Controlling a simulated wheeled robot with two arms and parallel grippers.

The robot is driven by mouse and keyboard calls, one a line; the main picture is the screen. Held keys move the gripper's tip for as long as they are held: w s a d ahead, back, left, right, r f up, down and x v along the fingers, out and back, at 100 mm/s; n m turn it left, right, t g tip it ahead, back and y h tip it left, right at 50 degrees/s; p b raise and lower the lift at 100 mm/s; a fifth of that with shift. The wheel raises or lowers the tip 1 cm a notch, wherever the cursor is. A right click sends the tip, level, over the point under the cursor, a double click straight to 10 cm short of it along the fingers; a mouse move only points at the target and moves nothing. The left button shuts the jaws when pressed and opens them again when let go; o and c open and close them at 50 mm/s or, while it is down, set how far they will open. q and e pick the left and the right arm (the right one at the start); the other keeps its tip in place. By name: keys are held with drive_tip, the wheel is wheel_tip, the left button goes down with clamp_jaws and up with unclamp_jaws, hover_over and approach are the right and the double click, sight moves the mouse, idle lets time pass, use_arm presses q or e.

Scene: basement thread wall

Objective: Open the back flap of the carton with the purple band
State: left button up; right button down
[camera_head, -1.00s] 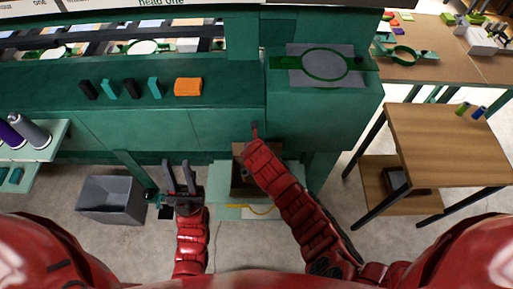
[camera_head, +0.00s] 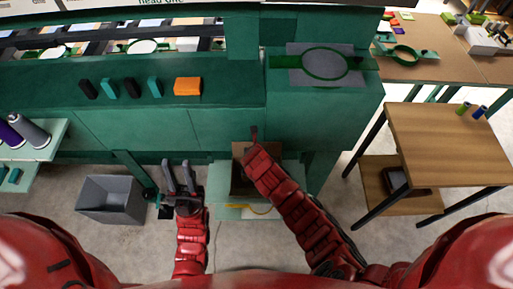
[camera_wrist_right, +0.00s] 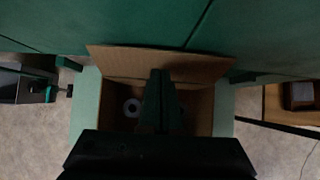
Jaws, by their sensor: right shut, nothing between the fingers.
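An open brown carton (camera_head: 240,182) stands on a pale green shelf, partly hidden behind my right arm in the head view. The right wrist view shows its back flap (camera_wrist_right: 125,62) folded up and outward toward the green bench front. I see no purple band in either view. My right gripper (camera_wrist_right: 161,76) is shut and empty, over the carton opening with its tips in front of the back flap. My left gripper (camera_head: 178,162) is open and empty, left of the carton.
The green bench (camera_head: 150,128) rises right behind the carton. The pale green shelf (camera_head: 228,212) carries it, with a yellow strip at its front. A grey bin (camera_head: 108,200) stands on the floor at left, and a wooden table (camera_head: 440,140) at right.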

drive_tip(key=b+v, duration=0.2)
drive_tip(key=v, duration=1)
drive_tip(key=shift+r, duration=0.5)
